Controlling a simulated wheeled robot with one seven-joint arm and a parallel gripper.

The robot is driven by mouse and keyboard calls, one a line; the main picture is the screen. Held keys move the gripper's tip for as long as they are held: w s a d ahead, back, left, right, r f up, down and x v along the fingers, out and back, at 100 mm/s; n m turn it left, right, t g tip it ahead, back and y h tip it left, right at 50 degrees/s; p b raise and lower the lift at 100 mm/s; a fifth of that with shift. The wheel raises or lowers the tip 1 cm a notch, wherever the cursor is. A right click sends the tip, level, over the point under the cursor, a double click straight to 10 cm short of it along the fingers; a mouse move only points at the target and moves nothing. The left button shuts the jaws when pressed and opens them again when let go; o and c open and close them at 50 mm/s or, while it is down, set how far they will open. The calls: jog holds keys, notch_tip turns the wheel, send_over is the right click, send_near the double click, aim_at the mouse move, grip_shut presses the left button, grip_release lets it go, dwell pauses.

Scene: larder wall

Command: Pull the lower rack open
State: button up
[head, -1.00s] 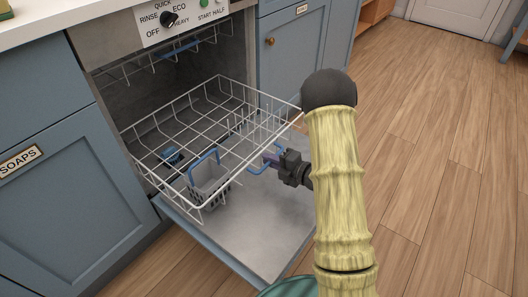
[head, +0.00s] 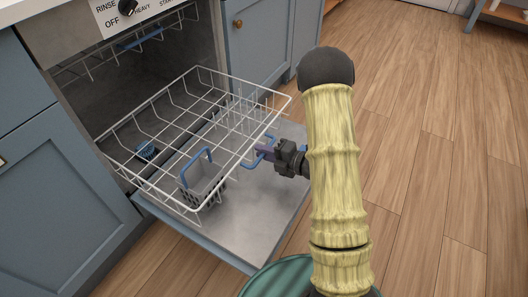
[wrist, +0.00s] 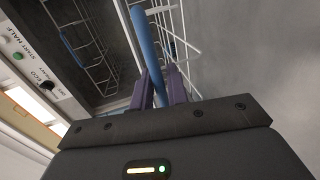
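The lower rack (head: 172,126) is a white wire basket, standing out of the dishwasher over the lowered door (head: 235,222). Its blue handle (head: 247,162) is at the front side, partly hidden by my gripper (head: 266,154). In the wrist view the blue handle bar (wrist: 143,40) runs between the two purple fingers of my gripper (wrist: 163,85), which look closed on it. A grey cutlery basket (head: 203,182) with a blue handle sits in the rack.
The upper rack (head: 130,40) stays inside the cavity. Blue cabinets (head: 262,45) flank the dishwasher. The wooden floor (head: 430,140) at the right is clear.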

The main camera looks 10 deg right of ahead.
jog(key=p+v, duration=0.6)
jog(key=v, duration=1.1)
jog(key=shift+s, duration=0.2)
jog(key=shift+d+r, duration=0.1)
